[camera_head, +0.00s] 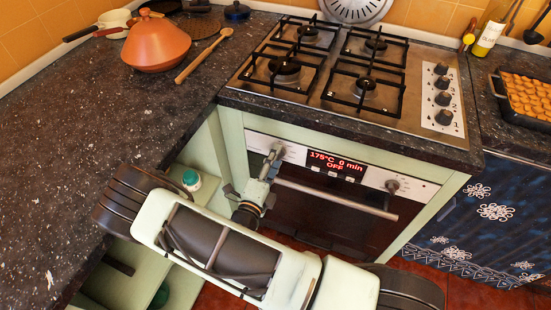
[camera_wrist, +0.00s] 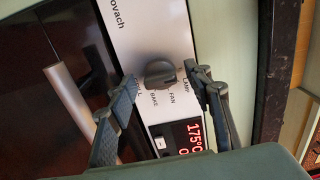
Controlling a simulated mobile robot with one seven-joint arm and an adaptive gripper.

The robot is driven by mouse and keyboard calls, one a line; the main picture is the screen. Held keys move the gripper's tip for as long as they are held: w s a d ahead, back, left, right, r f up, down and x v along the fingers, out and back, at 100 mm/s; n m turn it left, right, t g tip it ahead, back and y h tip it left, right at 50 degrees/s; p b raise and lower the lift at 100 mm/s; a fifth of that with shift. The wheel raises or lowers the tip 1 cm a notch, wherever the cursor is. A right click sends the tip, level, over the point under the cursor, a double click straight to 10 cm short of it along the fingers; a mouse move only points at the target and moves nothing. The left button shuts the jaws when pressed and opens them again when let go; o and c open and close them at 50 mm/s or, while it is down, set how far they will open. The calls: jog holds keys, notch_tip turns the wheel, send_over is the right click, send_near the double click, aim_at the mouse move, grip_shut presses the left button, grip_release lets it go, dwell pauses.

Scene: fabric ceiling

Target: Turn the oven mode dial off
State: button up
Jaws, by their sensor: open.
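The oven mode dial (camera_wrist: 160,73) is a dark round knob with a raised grip bar on the oven's light control panel. In the wrist view it sits between the two fingertips of my gripper (camera_wrist: 161,76), which is open around it; I cannot tell whether either finger touches it. The labels BAKE, FAN and LAMP show beside the dial, and its exact pointer setting is unclear. In the head view my gripper (camera_head: 269,165) is at the left end of the panel. The oven display (camera_head: 335,166) reads 175°C, 0 min, OFF.
A second knob (camera_head: 392,186) is at the panel's right end. The oven door handle (camera_head: 335,199) runs below the panel, close to my gripper. The gas hob (camera_head: 340,65) lies above. An orange tagine (camera_head: 156,46) and a wooden spoon (camera_head: 204,55) rest on the left worktop.

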jog(key=v, duration=1.1)
jog(key=shift+s, duration=0.4)
jog(key=shift+r, duration=0.1)
